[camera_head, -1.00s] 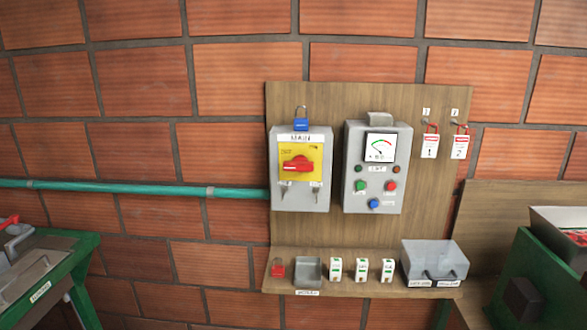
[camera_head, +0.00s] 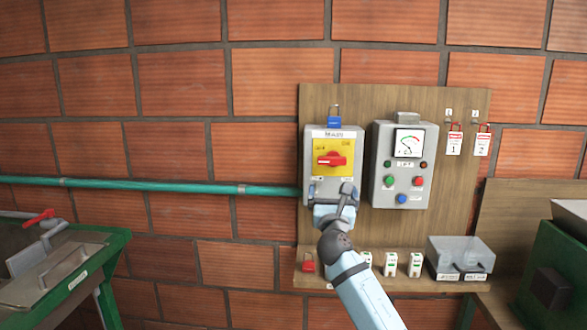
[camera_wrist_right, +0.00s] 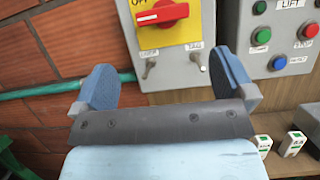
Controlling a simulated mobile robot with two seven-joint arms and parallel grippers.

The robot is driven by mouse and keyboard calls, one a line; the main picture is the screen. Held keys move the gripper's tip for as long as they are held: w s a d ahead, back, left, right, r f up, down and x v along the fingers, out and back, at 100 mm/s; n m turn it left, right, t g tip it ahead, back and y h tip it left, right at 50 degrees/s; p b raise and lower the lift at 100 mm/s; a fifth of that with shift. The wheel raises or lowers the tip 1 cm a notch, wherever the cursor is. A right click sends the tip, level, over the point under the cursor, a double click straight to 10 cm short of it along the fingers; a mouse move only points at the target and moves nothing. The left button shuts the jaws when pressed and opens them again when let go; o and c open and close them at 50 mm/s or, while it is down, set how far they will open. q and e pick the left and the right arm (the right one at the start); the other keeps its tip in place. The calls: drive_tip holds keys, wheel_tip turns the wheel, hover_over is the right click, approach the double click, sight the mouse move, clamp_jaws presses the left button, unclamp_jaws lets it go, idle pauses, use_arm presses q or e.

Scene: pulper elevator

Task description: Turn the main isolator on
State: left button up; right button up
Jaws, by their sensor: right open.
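The main isolator is a grey box (camera_head: 313,150) on a wooden board, with a yellow plate (camera_head: 322,146) and a red rotary handle (camera_head: 332,159). The handle lies roughly horizontal; it also shows in the right wrist view (camera_wrist_right: 162,14). A blue padlock (camera_head: 334,122) sits on top of the box. My right gripper (camera_head: 331,190) is in front of the box's lower part, below the handle. In the right wrist view the open, empty fingers (camera_wrist_right: 158,84) stand apart below the handle, not touching it. My left gripper is not in view.
The lift control box (camera_head: 381,195) with a gauge and several buttons is just right of the isolator. A green pipe (camera_head: 150,187) runs in from the left.

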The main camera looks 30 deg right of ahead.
sight(332, 162)
drive_tip(key=p+x, duration=0.1)
drive_tip(key=x, duration=1.3)
drive_tip(key=shift+d+r, duration=0.1)
drive_tip(key=shift+d, duration=0.05)
drive_tip(key=shift+c, duration=0.5)
drive_tip(key=c, duration=0.5)
